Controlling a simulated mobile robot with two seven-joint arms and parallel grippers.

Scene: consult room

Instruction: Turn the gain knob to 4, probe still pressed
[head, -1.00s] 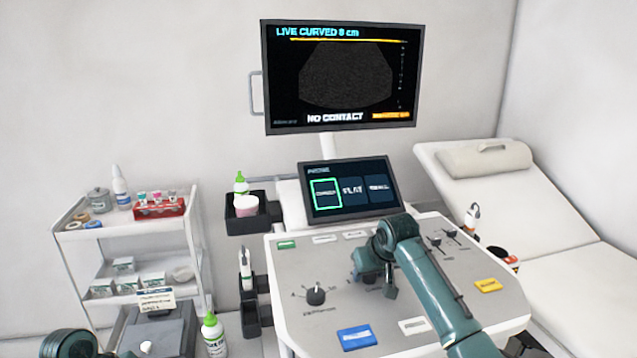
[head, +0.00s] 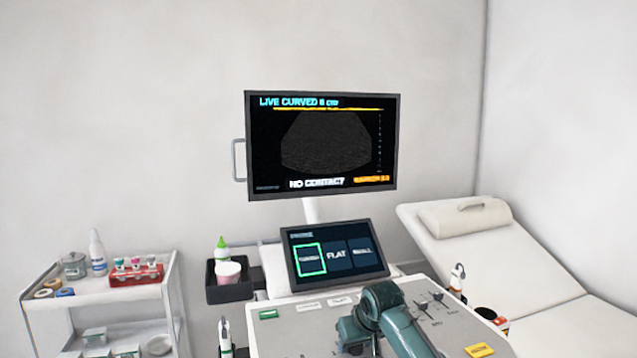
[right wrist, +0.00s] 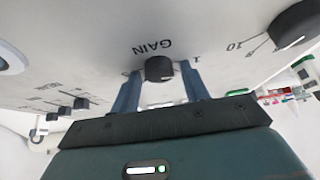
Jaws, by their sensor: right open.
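In the head view my right arm and gripper (head: 358,336) hide the knob. The monitor (head: 322,145) reads LIVE CURVED and NO CONTACT. A probe (head: 225,336) stands in the holder at the console's left, and another (head: 457,277) at its right. My left gripper is out of view.
A second dark knob (right wrist: 294,24) and sliders (right wrist: 80,103) sit on the panel. The touchscreen (head: 335,254) has its left tile outlined green. A side bin (head: 229,282) holds a bottle and a cup. A shelf cart (head: 95,290) is at left, an exam bed (head: 495,250) at right.

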